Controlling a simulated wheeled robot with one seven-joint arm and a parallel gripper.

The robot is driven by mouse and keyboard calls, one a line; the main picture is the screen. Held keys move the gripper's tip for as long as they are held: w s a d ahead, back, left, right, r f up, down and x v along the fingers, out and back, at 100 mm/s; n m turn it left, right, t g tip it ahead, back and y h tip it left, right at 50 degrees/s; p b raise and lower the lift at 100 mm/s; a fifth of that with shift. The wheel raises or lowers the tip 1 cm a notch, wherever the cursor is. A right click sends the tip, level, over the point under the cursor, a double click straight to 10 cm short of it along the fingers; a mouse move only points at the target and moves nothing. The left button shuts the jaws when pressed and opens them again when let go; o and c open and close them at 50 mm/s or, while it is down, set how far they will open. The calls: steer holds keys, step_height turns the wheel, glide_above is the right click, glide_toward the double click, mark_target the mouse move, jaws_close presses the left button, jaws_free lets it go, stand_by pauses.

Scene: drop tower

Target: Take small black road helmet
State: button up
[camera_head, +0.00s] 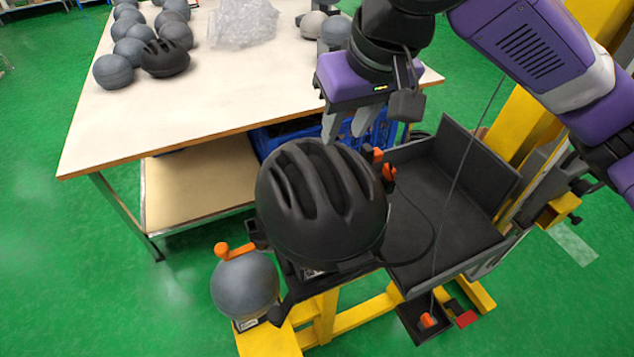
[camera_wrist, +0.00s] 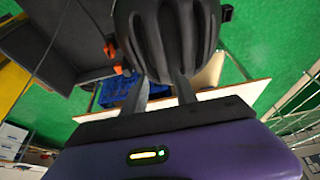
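A black vented road helmet (camera_head: 322,200) sits on the drop tower, on a black carrier arm, in the middle of the head view. It fills the top of the wrist view (camera_wrist: 168,35). A second black vented helmet (camera_head: 165,58) lies on the table among grey headforms; I cannot tell from the frames which is the small one. My gripper (camera_head: 349,124) is just above and behind the tower helmet's far side, pointing down. Its two fingers (camera_wrist: 160,82) are apart with nothing visibly held between them. The fingertips overlap the helmet's edge in the wrist view; contact is unclear.
A white-topped table (camera_head: 130,115) carries several grey headforms and a clear plastic bag (camera_head: 240,22). A blue crate (camera_head: 290,134) is below it. A grey headform (camera_head: 245,284) stands on the yellow tower base. Orange knobs (camera_head: 388,171) and a black tray (camera_head: 455,195) flank the helmet.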

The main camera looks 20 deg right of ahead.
mark_target(333, 151)
steer(key=x, duration=0.5)
steer(key=shift+w+a+f+p, duration=0.15)
steer(key=shift+a+f+p, duration=0.05)
steer(key=shift+f+p, duration=0.15)
jaws_close()
stand_by(1.1)
